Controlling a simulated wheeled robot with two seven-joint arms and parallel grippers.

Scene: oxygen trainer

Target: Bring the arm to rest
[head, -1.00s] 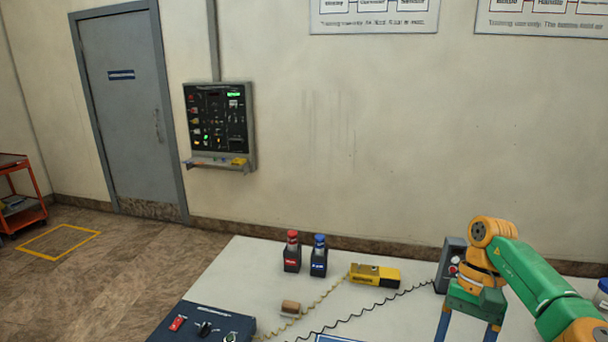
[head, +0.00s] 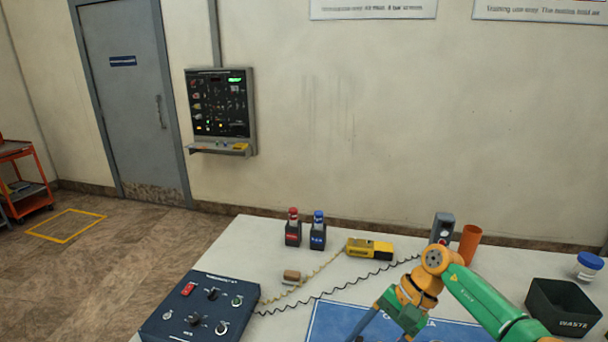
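My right arm, green and orange, comes in from the right over the table (head: 260,232). Its gripper (head: 381,332) hangs at the bottom edge of the head view, above a blue mat (head: 335,318). My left arm and gripper are not in view.
A dark control box (head: 200,308) sits at the front left. Red (head: 293,230) and blue (head: 318,232) bottles, a yellow device (head: 369,248), a small brown block (head: 291,276), an orange cylinder (head: 469,243) and a dark waste bin (head: 562,310) stand around the mat.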

